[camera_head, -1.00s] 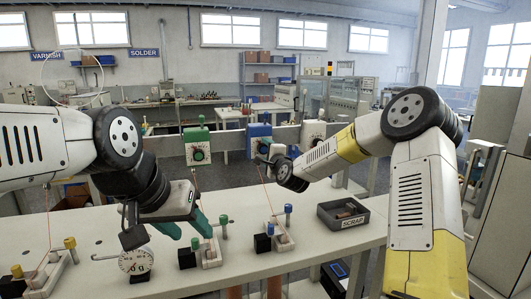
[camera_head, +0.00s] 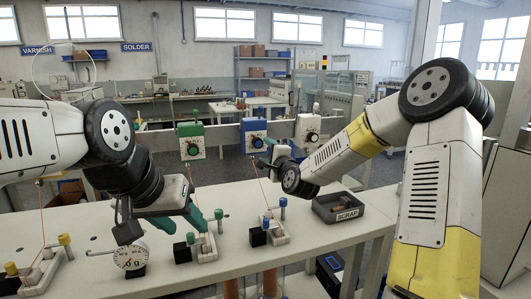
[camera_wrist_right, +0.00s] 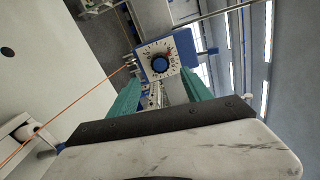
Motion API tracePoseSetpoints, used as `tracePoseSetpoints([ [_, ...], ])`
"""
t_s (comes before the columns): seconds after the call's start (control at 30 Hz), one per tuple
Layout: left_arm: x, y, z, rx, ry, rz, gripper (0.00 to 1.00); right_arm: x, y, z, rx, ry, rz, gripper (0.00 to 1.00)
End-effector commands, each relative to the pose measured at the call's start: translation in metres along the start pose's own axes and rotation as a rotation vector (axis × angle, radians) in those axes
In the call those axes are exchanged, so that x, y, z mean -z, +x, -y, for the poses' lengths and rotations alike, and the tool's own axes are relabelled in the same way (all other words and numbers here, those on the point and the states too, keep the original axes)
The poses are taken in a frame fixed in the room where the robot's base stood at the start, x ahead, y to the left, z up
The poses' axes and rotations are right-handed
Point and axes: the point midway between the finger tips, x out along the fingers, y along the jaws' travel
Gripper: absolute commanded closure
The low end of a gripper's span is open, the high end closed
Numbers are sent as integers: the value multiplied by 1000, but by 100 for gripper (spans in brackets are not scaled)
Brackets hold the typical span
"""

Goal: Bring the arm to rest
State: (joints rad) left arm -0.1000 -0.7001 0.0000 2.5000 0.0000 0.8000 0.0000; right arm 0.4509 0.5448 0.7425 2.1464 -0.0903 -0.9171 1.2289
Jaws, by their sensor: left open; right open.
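My left gripper (camera_head: 186,222) is open over the left part of the white table (camera_head: 330,240), its green fingers pointing down near the green-capped post (camera_head: 218,214) and just right of a dial gauge (camera_head: 130,257). I see nothing between its fingers. My right arm reaches in from the right, and its gripper (camera_head: 270,148) is raised in front of the blue dial box (camera_head: 254,135), small and partly hidden by the wrist. In the right wrist view my right gripper (camera_wrist_right: 160,88) is open, with green fingers apart. The blue dial box (camera_wrist_right: 158,62) shows beyond and between them.
A dark tray marked SCRAP (camera_head: 347,214) stands at the table's right, holding small pieces. A green dial box (camera_head: 191,141) and a white one (camera_head: 308,131) stand behind the table. Thin orange wires run down to the small fixtures. The table is clear in front of the tray.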

Motion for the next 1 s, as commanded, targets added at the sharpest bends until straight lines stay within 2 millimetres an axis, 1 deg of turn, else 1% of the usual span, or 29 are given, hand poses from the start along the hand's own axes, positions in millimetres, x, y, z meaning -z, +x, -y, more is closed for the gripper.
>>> tracePoseSetpoints([
  [0.07, 0, 0, 0, 0, 0, 0, 51, -1, 0, 0, -4, -8, 2, 43],
  [0.17, 0, 0, 0, 0, 0, 0, 51, -7, -6, 0, -41, -78, 17, 43],
  [0.27, 0, 0, 0, 0, 0, 0, 51, -17, -21, -1, -127, -237, 47, 43],
  [0.37, 0, 0, 0, 0, 0, 0, 51, -22, -49, -2, -250, -455, 83, 43],
  [0.4, 0, 0, 0, 0, 0, 0, 51, -22, -63, -2, -302, -543, 97, 43],
  [0.47, 0, 0, 0, 0, 0, 0, 51, -20, -86, 0, -378, -665, 118, 43],
  [0.5, 0, 0, 0, 0, 0, 0, 51, -18, -102, 2, -426, -741, 132, 43],
  [0.57, 0, 0, 0, 0, 0, 0, 51, -15, -130, 4, -499, -843, 156, 43],
  [0.6, 0, 0, 0, 0, 0, 0, 51, -12, -149, 6, -544, -904, 172, 43],
  [0.67, 0, 0, 0, 0, 0, 0, 51, -8, -180, 10, -610, -989, 202, 43],
  [0.7, 0, 0, 0, 0, 0, 0, 51, -6, -201, 12, -652, -1038, 225, 43],
  [0.77, 0, 0, 0, 0, 0, 0, 51, -3, -234, 14, -711, -1102, 265, 43],
  [0.8, 0, 0, 0, 0, 0, 0, 51, -2, -257, 16, -745, -1139, 295, 43],
  [0.87, 0, 0, 0, 0, 0, 0, 51, -2, -291, 15, -789, -1185, 348, 43],
  [0.9, 0, 0, 0, 0, 0, 0, 51, -3, -312, 15, -813, -1208, 385, 43],
  [1.0, 0, 0, 0, 0, 0, 0, 51, -6, -357, 10, -851, -1252, 477, 43],
])
